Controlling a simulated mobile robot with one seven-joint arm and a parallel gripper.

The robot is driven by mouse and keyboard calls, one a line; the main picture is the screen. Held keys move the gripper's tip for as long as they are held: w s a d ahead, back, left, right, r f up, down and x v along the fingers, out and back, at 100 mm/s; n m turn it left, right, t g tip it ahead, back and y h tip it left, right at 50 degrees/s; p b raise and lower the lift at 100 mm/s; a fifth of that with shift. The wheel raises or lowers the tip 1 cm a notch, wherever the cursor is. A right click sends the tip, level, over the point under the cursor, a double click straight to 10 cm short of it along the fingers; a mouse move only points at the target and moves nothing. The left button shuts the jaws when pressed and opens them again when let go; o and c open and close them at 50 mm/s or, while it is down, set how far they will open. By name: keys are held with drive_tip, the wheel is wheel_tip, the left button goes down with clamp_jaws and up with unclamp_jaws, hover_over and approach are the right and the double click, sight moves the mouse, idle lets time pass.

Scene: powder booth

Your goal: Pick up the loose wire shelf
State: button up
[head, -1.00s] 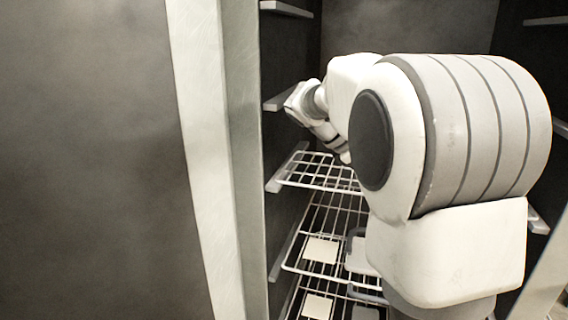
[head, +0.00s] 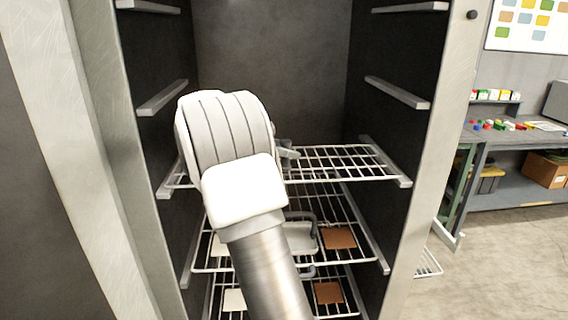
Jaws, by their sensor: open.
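A wire shelf (head: 345,162) lies across the side ledges inside the dark cabinet, its left part hidden behind my arm. Another piece of wire rack (head: 428,263) shows low on the floor just outside the cabinet's right post, which hides most of it. I cannot tell from the picture which is the loose one. My gripper (head: 289,153) is mostly hidden behind my arm; a small part shows by the upper shelf, open, with nothing seen in it. I cannot tell whether it touches the shelf.
Lower wire shelves hold brown plates (head: 340,238), pale plates (head: 233,300) and a grey tray-like piece (head: 300,238). Empty ledges (head: 397,92) line the walls above. Cabinet posts (head: 425,120) stand either side. A workbench (head: 520,140) stands at right, with open floor before it.

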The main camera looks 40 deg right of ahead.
sight(297, 166)
drive_tip(key=x, duration=0.3)
drive_tip(key=shift+d+f, duration=0.3)
drive_tip(key=shift+d, duration=0.05)
clamp_jaws()
drive_tip(key=shift+r, duration=0.1)
idle(0.9)
